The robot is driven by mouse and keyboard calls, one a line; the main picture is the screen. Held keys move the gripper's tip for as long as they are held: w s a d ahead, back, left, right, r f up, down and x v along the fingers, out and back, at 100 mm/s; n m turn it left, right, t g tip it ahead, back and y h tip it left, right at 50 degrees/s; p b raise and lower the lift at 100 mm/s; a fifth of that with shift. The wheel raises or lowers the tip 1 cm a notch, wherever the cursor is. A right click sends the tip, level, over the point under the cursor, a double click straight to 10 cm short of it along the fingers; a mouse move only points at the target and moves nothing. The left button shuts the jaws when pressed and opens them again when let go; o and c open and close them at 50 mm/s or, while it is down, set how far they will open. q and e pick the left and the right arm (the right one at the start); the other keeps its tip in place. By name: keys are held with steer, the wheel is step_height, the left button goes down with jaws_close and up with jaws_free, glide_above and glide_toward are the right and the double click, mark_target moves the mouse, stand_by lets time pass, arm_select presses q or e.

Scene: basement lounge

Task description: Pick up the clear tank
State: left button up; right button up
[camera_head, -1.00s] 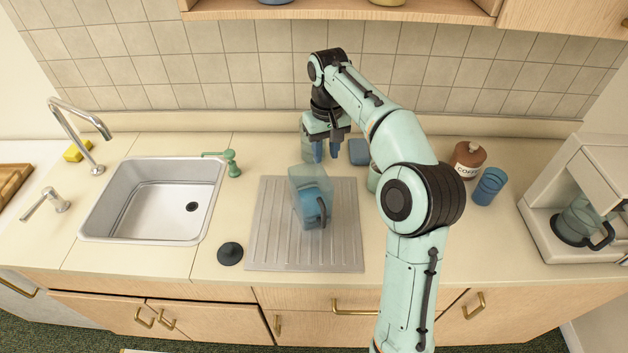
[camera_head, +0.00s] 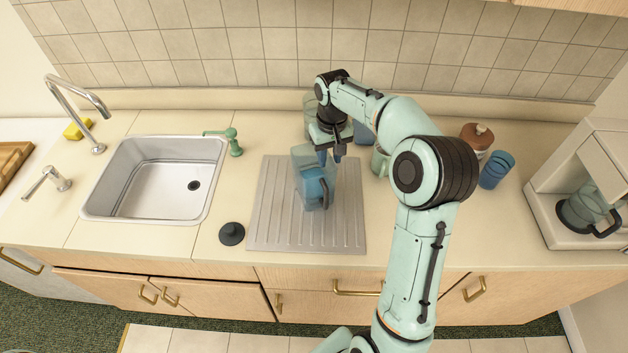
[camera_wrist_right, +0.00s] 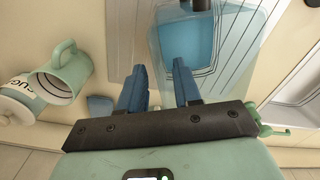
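The clear tank (camera_head: 302,161) stands on the ribbed metal drainboard (camera_head: 278,228). It is see-through, with blue in its lower part and a dark handle on its front right side. It also shows at the top of the right wrist view (camera_wrist_right: 190,42). My right gripper (camera_head: 330,157) is above the tank's back right edge. In the right wrist view the two blue fingers (camera_wrist_right: 160,66) are apart with nothing held between them, and the tank lies ahead of them. I cannot tell whether a finger touches it. My left gripper is in no view.
A green mug (camera_head: 379,162) stands right of the drainboard, near a canister (camera_wrist_right: 15,105). A brown coffee jar (camera_head: 477,138), blue cups (camera_head: 495,170) and a coffee maker (camera_head: 590,180) are farther right. A sink (camera_head: 155,180) and black stopper (camera_head: 231,233) are left.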

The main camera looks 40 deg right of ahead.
mark_target(330, 165)
steer(key=shift+s+f, duration=0.15)
steer(key=shift+f, duration=0.5)
steer(key=shift+s+f, duration=0.15)
steer(key=shift+f, duration=0.45)
steer(key=shift+w+f, duration=0.1)
steer(key=shift+f, duration=0.3)
steer(key=shift+c, duration=0.3)
jaws_close()
steer(key=shift+r, duration=0.1)
